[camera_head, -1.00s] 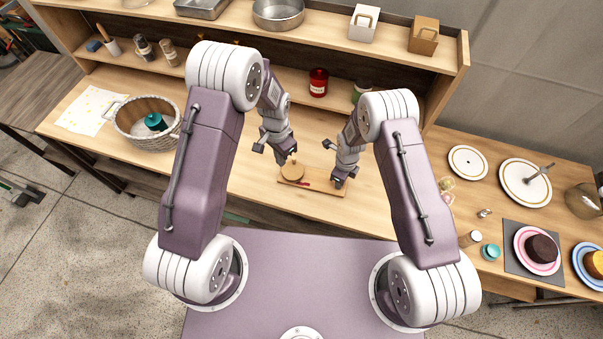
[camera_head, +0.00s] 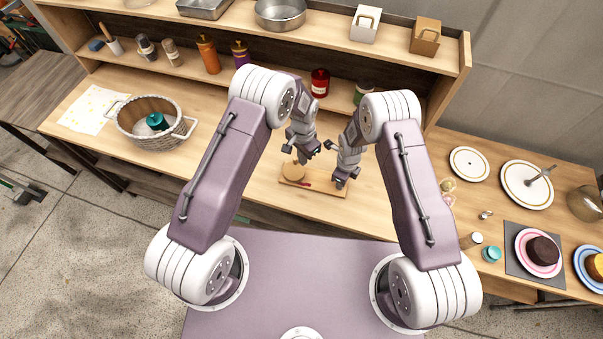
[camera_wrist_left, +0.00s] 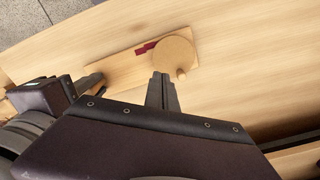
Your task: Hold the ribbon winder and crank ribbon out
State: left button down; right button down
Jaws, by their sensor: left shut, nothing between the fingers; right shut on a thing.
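The ribbon winder is a flat wooden board (camera_head: 318,188) on the table, with a round wooden disc (camera_head: 293,172) at its left end and a strip of red ribbon (camera_head: 305,184) beside the disc. In the left wrist view the disc (camera_wrist_left: 168,58) carries a small peg (camera_wrist_left: 181,73) near its edge, and the red ribbon (camera_wrist_left: 146,47) lies next to it. My left gripper (camera_head: 304,159) is shut and empty, close to the disc; its shut fingers (camera_wrist_left: 162,80) point at the disc's edge near the peg. My right gripper (camera_head: 340,184) is shut on the board's right end.
A wicker basket (camera_head: 122,129) holding a teal spool (camera_head: 157,121) stands on the left. Shelves behind carry bottles, a red jar (camera_head: 320,82), pans and small boxes. Plates and cakes are on the right-hand table. The wood around the winder is mostly clear.

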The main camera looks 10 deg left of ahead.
pick_arm(q)
jog(key=w+a, duration=0.3)
jog(key=a, duration=0.3)
jog(key=shift+a+f, duration=0.1)
jog(key=shift+f, duration=0.05)
dwell(2.2)
jog(key=shift+f, duration=1.6)
jog(key=shift+w+d, duration=0.4)
jog(key=shift+d, duration=0.25)
jog(key=shift+s+d, duration=0.15)
jog(key=shift+d, duration=0.15)
